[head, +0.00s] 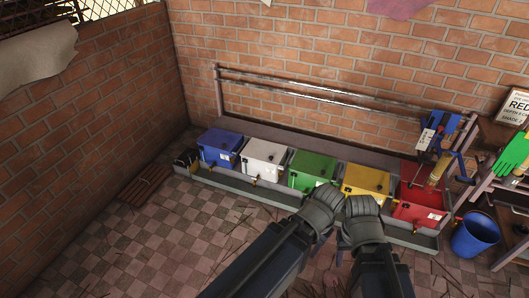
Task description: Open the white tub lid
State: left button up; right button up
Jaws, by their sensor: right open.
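The white tub (263,157) stands in the row of coloured tubs along the back wall, second from the left. Its lid looks closed, with a small dark fitting on top. My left gripper (323,196) is in front of the green tub, to the right of the white tub and apart from it. Its fingers are too small and dark to read. My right gripper (361,205) is beside it, in front of the yellow tub. It is open, and nothing shows in it. Both grippers hide parts of the green and yellow tubs.
A blue tub (220,146) is left of the white tub; a green tub (310,170), a yellow tub (366,181) and a red tub (420,208) are to its right. A low grey trough (222,186) runs along the front. A blue bucket (474,237) stands right. The tiled floor at left is mostly clear.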

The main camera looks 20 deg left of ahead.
aim_at(256, 149)
jog(key=i+j, duration=0.3)
jog(key=i, duration=0.2)
jog(key=i+j, duration=0.35)
jog(key=i, duration=0.2)
jog(key=i+j, duration=0.3)
jog(key=i, duration=0.2)
jog(key=i+j, duration=0.35)
jog(key=i, duration=0.15)
jog(key=i+j, duration=0.3)
jog(key=i, duration=0.2)
jog(key=u, duration=0.05)
